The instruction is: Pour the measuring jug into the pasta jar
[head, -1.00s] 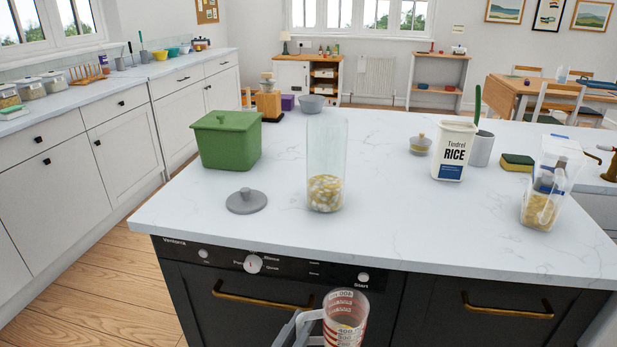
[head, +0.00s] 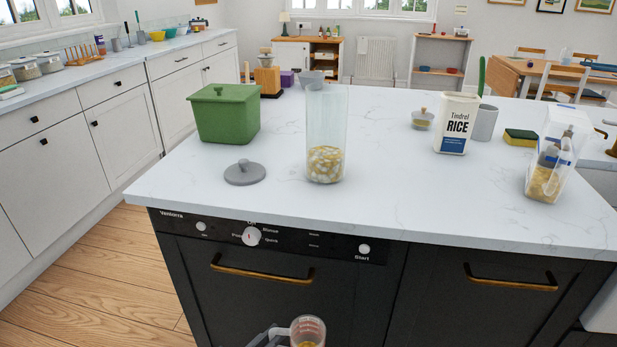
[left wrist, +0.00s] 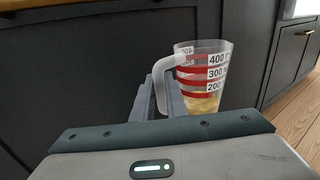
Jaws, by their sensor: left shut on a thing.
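The measuring jug (head: 308,331) is clear with red bands and a white handle. It shows at the bottom edge of the head view, below the counter top and in front of the dark cabinet. In the left wrist view the jug (left wrist: 203,77) looks upright and holds yellowish contents low down. My left gripper (left wrist: 160,92) is shut on its handle. The pasta jar (head: 325,135) is a tall clear cylinder standing open on the counter, with pale and yellow pieces in its bottom. A grey lid (head: 245,173) lies to its left. My right gripper is not in view.
A green lidded bin (head: 224,115) stands left of the jar. A rice container (head: 456,124), a grey cup, a sponge (head: 520,136) and a clear container (head: 551,165) stand to the right. The white counter top (head: 400,190) is clear in front of the jar.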

